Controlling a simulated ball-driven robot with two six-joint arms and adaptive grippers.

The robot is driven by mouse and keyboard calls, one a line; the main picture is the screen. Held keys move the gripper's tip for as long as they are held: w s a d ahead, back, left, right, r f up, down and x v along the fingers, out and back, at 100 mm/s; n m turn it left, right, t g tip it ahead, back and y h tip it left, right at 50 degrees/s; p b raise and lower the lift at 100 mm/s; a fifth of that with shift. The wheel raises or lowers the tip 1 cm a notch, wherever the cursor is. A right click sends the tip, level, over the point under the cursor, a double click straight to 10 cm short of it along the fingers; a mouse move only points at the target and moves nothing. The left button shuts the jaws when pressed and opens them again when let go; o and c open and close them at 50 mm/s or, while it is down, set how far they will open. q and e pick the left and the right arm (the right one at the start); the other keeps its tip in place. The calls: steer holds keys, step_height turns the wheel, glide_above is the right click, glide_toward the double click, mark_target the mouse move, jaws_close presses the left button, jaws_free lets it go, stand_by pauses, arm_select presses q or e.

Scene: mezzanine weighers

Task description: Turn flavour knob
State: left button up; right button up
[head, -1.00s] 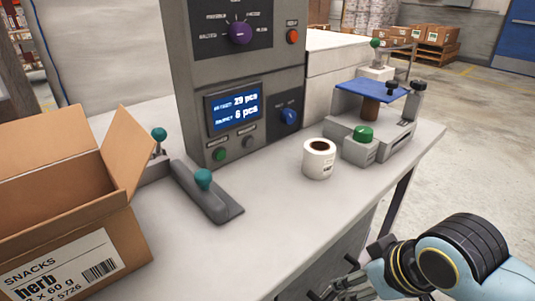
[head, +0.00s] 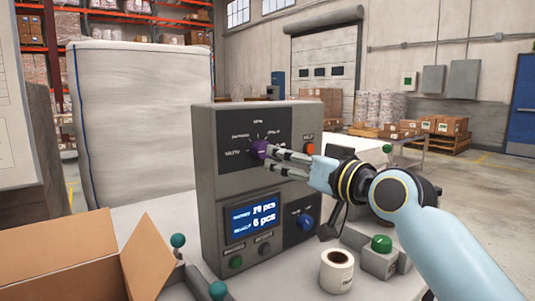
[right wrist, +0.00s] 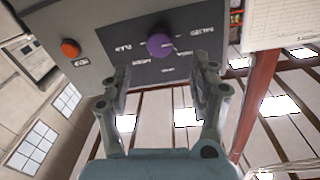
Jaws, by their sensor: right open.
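The purple flavour knob (head: 260,149) is on the upper panel of the grey control box (head: 206,190), with printed labels around it. In the right wrist view the knob (right wrist: 160,45) is ahead, between the lines of the two fingers. My right gripper (head: 277,158) is open, its fingertips close to the knob in the head view. In the right wrist view the right gripper (right wrist: 160,80) has its fingers apart with nothing held between them. Whether a fingertip touches the knob I cannot tell. My left gripper is not in view.
A red button (head: 309,149) is right of the knob. Below are a blue knob (head: 306,222) and a lit display (head: 254,217). An open cardboard box (head: 70,270), a label roll (head: 337,270) and a green-knobbed device (head: 381,244) are on the bench.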

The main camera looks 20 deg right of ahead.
mark_target(265, 152)
steer(key=x, duration=0.8)
steer(key=shift+a, duration=0.1)
